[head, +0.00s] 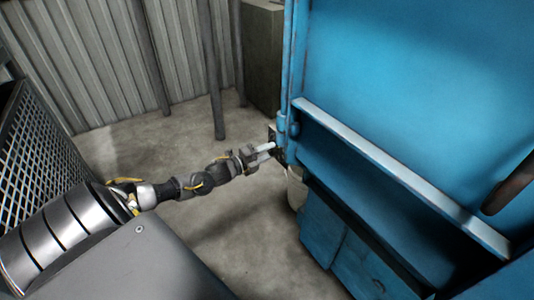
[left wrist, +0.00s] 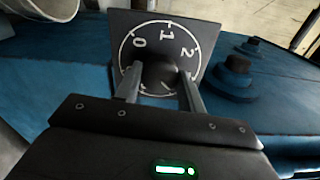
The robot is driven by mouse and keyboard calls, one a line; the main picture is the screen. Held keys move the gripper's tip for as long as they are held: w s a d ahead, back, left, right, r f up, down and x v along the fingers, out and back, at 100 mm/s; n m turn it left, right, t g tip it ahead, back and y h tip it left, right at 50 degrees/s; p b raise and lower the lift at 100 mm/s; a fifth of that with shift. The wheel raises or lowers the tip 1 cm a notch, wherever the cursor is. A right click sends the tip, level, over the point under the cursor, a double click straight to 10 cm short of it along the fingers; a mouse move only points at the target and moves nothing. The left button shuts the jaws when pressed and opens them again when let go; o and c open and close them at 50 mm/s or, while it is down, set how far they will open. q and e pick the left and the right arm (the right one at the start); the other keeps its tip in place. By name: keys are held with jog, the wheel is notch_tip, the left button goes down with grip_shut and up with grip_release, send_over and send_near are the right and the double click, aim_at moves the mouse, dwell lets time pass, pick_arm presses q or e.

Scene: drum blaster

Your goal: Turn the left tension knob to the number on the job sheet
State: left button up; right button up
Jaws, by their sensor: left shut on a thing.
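The left tension knob (left wrist: 160,74) is a dark round knob in the middle of a black dial plate (left wrist: 203,36) with a white ring scale. The numbers 0, 1 and 2 can be read on it; a further mark at the right is partly covered by a finger. My left gripper (left wrist: 160,78) is shut on the knob, one finger on each side. Where the knob points cannot be made out. In the head view my left gripper (head: 265,151) reaches the left edge of the blue machine (head: 400,60), and the knob is too small to tell there. No job sheet shows. My right gripper is not in view.
A pale ledge (head: 400,172) runs across the machine's front. A dark bar (head: 513,182) shows at the right edge. A mesh panel (head: 40,145) stands at the left. Posts (head: 211,80) and a corrugated wall (head: 90,60) stand behind. The concrete floor (head: 240,215) near my arm is clear.

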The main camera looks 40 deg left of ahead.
pick_arm(q)
jog(key=shift+m, duration=1.9)
jog(key=shift+m+b, duration=0.3)
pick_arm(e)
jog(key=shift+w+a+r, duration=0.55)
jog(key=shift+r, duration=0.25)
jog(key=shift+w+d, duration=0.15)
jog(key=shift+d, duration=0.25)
